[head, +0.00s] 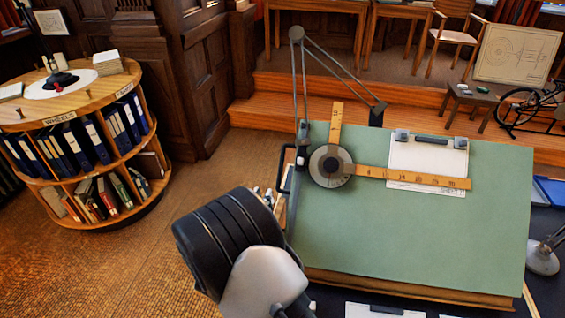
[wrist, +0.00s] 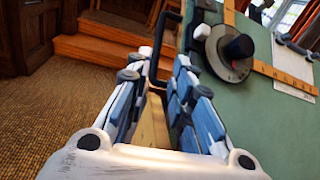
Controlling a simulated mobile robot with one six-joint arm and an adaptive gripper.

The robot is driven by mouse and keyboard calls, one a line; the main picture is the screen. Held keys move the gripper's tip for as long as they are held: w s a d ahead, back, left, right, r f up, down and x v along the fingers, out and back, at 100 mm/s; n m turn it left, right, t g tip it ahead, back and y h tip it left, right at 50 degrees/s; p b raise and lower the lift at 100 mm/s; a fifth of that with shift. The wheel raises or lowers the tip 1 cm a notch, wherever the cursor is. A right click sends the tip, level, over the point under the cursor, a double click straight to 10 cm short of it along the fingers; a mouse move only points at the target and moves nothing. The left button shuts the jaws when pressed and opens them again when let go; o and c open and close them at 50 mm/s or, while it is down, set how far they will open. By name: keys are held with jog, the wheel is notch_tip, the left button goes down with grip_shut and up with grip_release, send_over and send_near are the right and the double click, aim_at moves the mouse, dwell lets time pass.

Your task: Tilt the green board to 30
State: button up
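The green board (head: 420,235) is a drafting board sloping down toward me at the right of the head view. Its left part also shows in the wrist view (wrist: 265,125). A black bar handle (wrist: 159,45) stands at the board's left side, beyond my fingertips. My gripper (wrist: 161,63) is open, its blue-padded fingers apart, left of the board. A wooden edge or strip (wrist: 151,125) shows between the fingers; I cannot tell whether they touch it. In the head view my arm mostly hides the gripper. No tilt scale can be read.
A drafting head (head: 331,168) with wooden rulers and a clipped paper sheet (head: 425,155) lie on the board. A lamp base (head: 542,258) stands at right. A round bookshelf (head: 80,100) stands at left, with open floor (head: 150,240) between. Wooden steps (head: 260,115) rise behind.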

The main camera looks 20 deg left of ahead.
aim_at(280, 166)
jog(key=w+b, duration=0.1)
jog(key=w, duration=0.4)
jog(key=w+d+b, duration=0.1)
jog(key=w, duration=0.5)
jog(key=w+b, duration=0.1)
jog(key=w, duration=0.5)
jog(key=shift+w+d+b, duration=0.15)
jog(key=shift+d+b, duration=0.05)
jog(key=shift+b, duration=0.1)
jog(key=shift+c, duration=0.3)
grip_shut()
